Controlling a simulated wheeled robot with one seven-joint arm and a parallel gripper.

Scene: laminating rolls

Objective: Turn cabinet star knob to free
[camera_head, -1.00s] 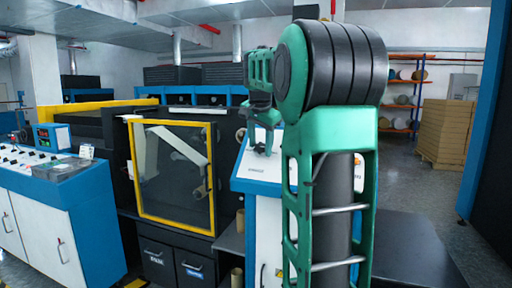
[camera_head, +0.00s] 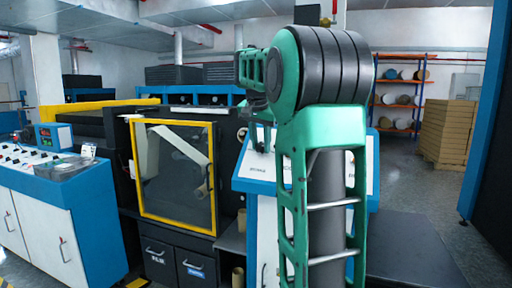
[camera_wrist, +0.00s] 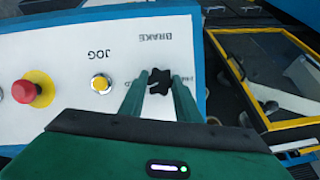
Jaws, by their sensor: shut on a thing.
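The black star knob (camera_wrist: 161,81) sits on the sloped white panel (camera_wrist: 60,60) of the blue and white cabinet. The wrist view shows the panel upside down, with BRAKE printed near the knob and another label partly hidden by my fingers. My gripper (camera_wrist: 160,84) has its two green fingers on either side of the knob and is shut on it. The knob's exact turned position is hard to read. In the head view, my arm covers much of the cabinet panel (camera_head: 252,168), and the knob cannot be made out.
A red mushroom button on a yellow base (camera_wrist: 33,88) and a yellow JOG button (camera_wrist: 101,83) are on the same panel. A yellow-framed guard window (camera_head: 174,178) stands left of the cabinet. A control desk (camera_head: 35,205) is at far left.

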